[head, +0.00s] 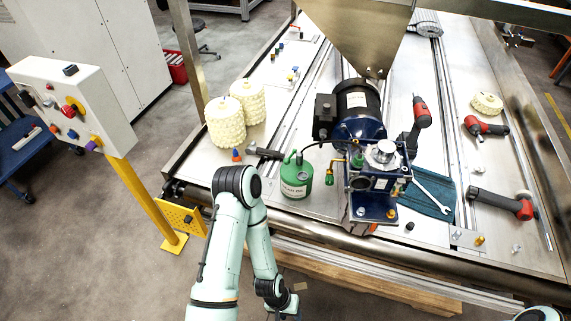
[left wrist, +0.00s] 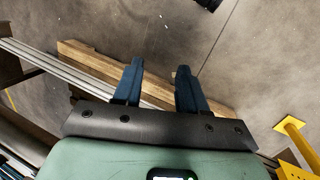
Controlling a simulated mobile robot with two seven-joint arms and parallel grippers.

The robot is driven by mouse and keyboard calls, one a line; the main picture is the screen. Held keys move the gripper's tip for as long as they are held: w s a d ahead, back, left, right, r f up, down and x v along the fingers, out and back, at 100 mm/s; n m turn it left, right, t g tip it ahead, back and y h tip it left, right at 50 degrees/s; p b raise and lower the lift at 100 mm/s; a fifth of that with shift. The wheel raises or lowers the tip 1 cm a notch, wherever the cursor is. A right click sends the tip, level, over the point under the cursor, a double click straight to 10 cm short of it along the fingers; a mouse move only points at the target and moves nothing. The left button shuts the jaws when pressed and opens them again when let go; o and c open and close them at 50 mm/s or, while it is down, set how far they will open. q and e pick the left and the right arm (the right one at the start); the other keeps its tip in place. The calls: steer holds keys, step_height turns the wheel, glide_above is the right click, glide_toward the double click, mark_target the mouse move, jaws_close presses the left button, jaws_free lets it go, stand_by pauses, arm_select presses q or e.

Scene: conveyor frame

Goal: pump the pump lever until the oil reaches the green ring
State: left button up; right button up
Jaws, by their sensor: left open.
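The blue pump unit (head: 372,205) with its dark motor (head: 357,103) stands at the middle of the bench's near edge. A dark grey handle (head: 266,152) lies left of it, beside the green oil can (head: 296,178); I cannot tell if this is the pump lever. The oil level and green ring are too small to make out. My left gripper (head: 284,305) hangs low in front of the bench, away from the pump. In the left wrist view its two blue fingers (left wrist: 160,88) are apart with nothing between them. My right gripper is not in view.
A wooden beam (head: 350,275) runs below the bench edge. A yellow-posted control box (head: 75,105) stands at left. Cream knobbly rolls (head: 225,122), a blue cloth with a wrench (head: 430,192) and red power tools (head: 486,127) lie on the bench. A metal hopper (head: 358,30) hangs above.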

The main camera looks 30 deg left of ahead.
arm_select(q)
steer(key=w+d+r+n+t+b, duration=0.1)
steer(key=w+r+n+t, duration=0.15)
steer(key=w+n, duration=0.45)
steer(key=n+t+y+b, duration=0.4)
steer(key=n+t+y, duration=0.65)
steer(key=n, duration=1.75)
glide_toward(286, 163)
steer(key=a+f+t+h, duration=0.1)
steer(key=a+t+h, duration=0.1)
steer(key=h, duration=0.1)
steer(key=x, duration=0.5)
steer(key=shift+w+a, duration=0.2)
steer(key=shift+w, duration=0.1)
steer(key=shift+x, duration=1.25)
steer(key=shift+w+a+f, duration=0.1)
steer(key=shift+w+f, duration=0.05)
steer(key=c, duration=0.7)
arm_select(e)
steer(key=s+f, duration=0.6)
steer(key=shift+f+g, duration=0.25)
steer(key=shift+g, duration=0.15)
